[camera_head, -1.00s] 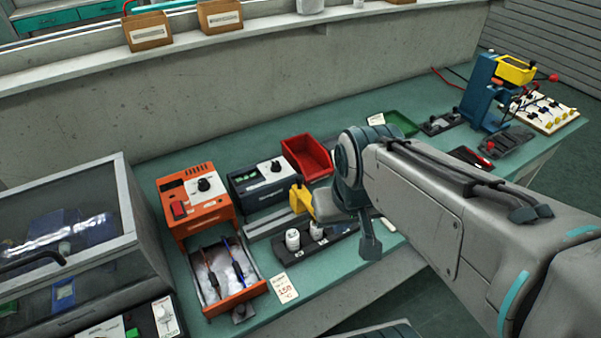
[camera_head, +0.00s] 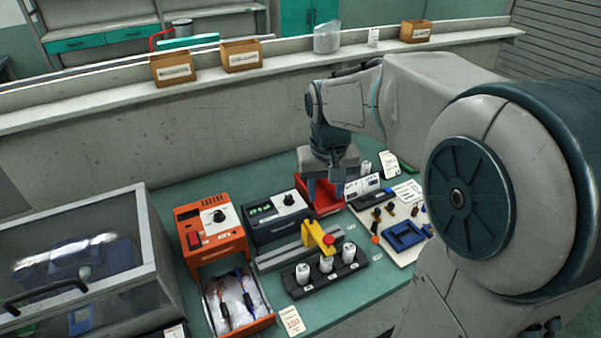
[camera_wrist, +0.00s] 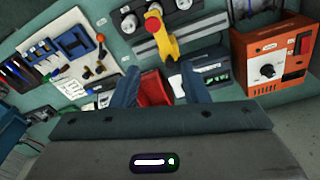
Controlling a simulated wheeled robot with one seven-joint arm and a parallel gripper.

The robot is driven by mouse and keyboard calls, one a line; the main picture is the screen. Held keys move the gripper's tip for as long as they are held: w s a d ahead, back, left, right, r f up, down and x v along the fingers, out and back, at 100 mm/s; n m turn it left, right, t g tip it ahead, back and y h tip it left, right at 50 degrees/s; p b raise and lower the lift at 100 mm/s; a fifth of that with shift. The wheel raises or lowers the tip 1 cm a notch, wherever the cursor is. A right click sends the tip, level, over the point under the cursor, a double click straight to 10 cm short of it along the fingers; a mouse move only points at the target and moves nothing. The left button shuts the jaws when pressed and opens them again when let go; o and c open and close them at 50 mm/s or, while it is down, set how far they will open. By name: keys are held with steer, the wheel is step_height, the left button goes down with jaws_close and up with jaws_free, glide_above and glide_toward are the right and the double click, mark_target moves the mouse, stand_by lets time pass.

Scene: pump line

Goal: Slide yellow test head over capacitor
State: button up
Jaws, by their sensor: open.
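The yellow test head (camera_head: 316,235) sits on a grey rail (camera_head: 280,257), with a red knob at its front end. Three white capacitors stand upright in a black holder (camera_head: 332,275): left (camera_head: 303,273), middle (camera_head: 326,264) and right (camera_head: 348,254). The head's front end reaches toward the middle one; I cannot tell whether they touch. My gripper (camera_head: 325,195) points down near the red bin (camera_head: 332,205), behind the test head. In the wrist view my open gripper (camera_wrist: 159,88) has the red bin between its fingers. The yellow head (camera_wrist: 162,38) is beyond them, clear of both fingers.
A dark meter (camera_head: 277,218) and an orange unit (camera_head: 211,232) with an open drawer (camera_head: 238,305) stand left of the rail. A white board (camera_head: 408,247) with blue parts lies right. A glazed cabinet (camera_head: 85,262) fills the left. A wall with a ledge runs behind.

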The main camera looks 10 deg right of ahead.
steer(key=g+p, duration=0.1)
steer(key=p, duration=0.1)
glide_above(312, 212)
step_height(312, 212, down, 14)
steer(key=shift+s+a+f+p, duration=0.1)
steer(key=shift+s+f+p, duration=0.1)
steer(key=shift+p, duration=0.45)
jaws_close()
steer(key=shift+w, duration=0.1)
